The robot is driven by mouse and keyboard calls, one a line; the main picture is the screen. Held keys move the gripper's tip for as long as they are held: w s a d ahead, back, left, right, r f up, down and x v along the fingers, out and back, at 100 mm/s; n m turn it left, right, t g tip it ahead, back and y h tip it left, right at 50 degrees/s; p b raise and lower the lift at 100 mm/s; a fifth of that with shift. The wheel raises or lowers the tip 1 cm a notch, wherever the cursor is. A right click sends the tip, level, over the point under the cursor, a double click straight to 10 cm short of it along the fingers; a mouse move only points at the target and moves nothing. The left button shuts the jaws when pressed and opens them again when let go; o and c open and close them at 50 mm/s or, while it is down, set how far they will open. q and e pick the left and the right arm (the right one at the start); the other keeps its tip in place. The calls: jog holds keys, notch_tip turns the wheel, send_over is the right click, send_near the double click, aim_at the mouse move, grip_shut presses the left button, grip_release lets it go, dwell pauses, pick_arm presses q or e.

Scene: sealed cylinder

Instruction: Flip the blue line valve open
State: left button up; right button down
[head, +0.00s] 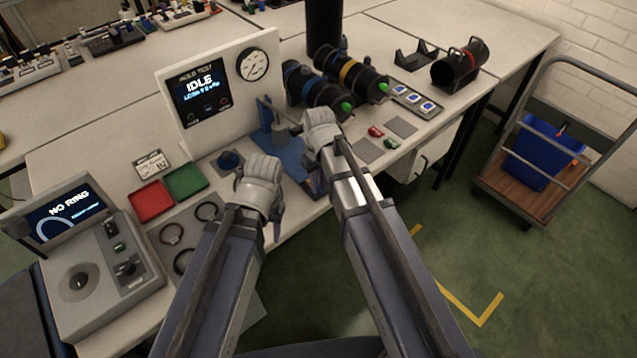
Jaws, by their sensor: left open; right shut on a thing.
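The blue-banded black cylinder (308,84) lies at the back of the bench with a green tip facing front. The yellow-banded black cylinder (350,76) lies beside it, also green-tipped. My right gripper (319,117) is shut just in front of the blue-banded cylinder; what it holds is hidden by the hand. My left gripper (262,163) is open over the bench front, left of the blue fixture (291,156). A grey part stands on that fixture, between the two grippers. I cannot make out a blue line valve or its handle position.
The test panel (207,94) reads IDLE and stands behind my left gripper. Red (150,198) and green (187,181) trays, loose rings and a NO RING console (95,270) are at left. An empty cradle (415,56) and another cylinder (459,64) are at right.

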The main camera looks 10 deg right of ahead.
dwell(0.3)
jog(key=shift+w+d+n, duration=0.1)
jog(key=shift+d+n, duration=0.1)
jog(key=shift+n, duration=0.45)
jog(key=shift+w+d+n, duration=0.1)
jog(key=shift+d+n, duration=0.05)
jog(key=shift+n, duration=0.5)
jog(key=c, duration=0.8)
grip_release()
notch_tip(320, 180, up, 8)
jog(key=p, duration=0.7)
jog(key=shift+f+p, duration=0.1)
jog(key=shift+p, duration=0.3)
